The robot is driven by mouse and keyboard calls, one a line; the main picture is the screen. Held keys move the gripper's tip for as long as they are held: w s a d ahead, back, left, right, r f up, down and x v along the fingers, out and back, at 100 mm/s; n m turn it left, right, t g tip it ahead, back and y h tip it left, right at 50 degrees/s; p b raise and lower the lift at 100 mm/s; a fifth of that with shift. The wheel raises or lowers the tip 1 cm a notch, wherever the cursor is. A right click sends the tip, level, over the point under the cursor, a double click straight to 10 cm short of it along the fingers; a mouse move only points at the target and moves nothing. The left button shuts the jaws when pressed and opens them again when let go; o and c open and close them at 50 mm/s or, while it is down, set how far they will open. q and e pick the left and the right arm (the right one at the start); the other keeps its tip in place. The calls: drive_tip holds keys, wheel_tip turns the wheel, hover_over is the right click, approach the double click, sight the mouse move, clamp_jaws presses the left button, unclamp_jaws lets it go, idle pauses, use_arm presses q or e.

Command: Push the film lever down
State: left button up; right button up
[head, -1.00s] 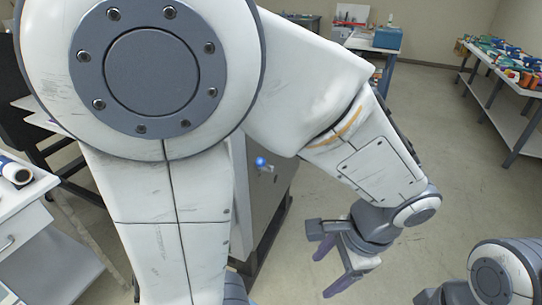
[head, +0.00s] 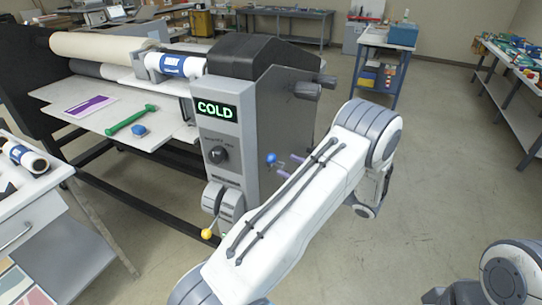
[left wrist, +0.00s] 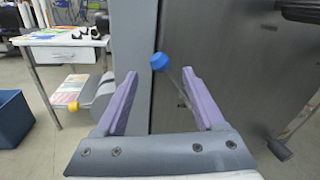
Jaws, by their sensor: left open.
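The laminator's grey end housing (head: 285,110) stands mid-picture in the head view. A lever with a blue knob (head: 271,158) sticks out from its side panel; a lever with a yellow knob (head: 207,233) sits low on its front. I cannot tell which is the film lever. My left gripper (head: 290,166) is close to the blue knob, mostly hidden behind my own arm. In the left wrist view its purple fingers (left wrist: 159,77) are open and empty. The blue knob (left wrist: 159,61) shows between them, slightly beyond the tips, with its rod (left wrist: 176,88) slanting down right.
A COLD display (head: 217,109) and black dial (head: 218,154) are on the laminator's front. A green-handled tool (head: 131,120) lies on its feed table. A white cabinet (head: 30,215) stands at left. Floor at right is clear up to the shelf tables (head: 510,100).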

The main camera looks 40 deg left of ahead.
sight(275, 159)
use_arm(q)
drive_tip(key=a+p, duration=0.2)
drive_tip(key=a, duration=0.5)
drive_tip(key=shift+s+r+p, duration=0.1)
drive_tip(key=shift+s+p, duration=0.05)
drive_tip(key=shift+p, duration=0.15)
drive_tip(key=shift+a, duration=0.4)
clamp_jaws()
idle(0.7)
